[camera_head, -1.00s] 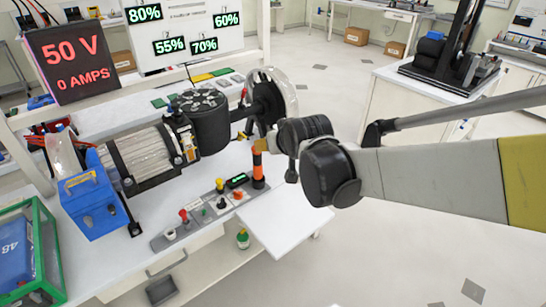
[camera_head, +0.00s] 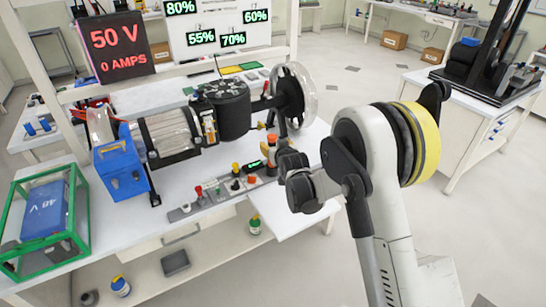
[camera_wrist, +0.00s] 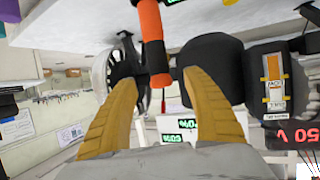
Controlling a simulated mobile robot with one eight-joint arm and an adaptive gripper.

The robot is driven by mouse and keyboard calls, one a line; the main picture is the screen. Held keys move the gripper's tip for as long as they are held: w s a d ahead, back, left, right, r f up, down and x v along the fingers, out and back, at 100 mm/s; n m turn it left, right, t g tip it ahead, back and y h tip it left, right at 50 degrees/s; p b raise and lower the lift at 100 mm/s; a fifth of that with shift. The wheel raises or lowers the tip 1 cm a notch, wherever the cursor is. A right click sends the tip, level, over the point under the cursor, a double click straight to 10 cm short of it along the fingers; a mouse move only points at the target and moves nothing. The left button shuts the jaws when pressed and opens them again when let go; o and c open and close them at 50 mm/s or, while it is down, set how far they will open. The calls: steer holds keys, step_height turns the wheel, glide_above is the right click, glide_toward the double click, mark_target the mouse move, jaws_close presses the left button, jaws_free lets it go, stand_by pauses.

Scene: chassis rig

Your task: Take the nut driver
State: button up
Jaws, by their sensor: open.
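The nut driver is, as far as I can tell, the orange-and-black handled tool (camera_wrist: 150,20) in the wrist view. My gripper (camera_wrist: 161,74) has two yellow fingers spread wide, with nothing clamped. The tool lies beyond and between the fingers, closer to the left one; contact cannot be told. In the head view a small orange-and-black part of the tool (camera_head: 271,140) shows on the bench behind my wrist, which hides the rest and most of the gripper.
The motor rig (camera_head: 168,135) with its clear-rimmed wheel (camera_head: 303,95) stands close behind the tool. A control strip (camera_head: 222,190) with knobs lies in front. A blue box (camera_head: 120,168) and a green-framed battery case (camera_head: 48,215) are at left.

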mark_target(273, 143)
steer(key=b+x, duration=0.2)
steer(key=x, duration=0.4)
steer(key=shift+d+f, duration=0.1)
steer(key=shift+f, duration=0.05)
jaws_close()
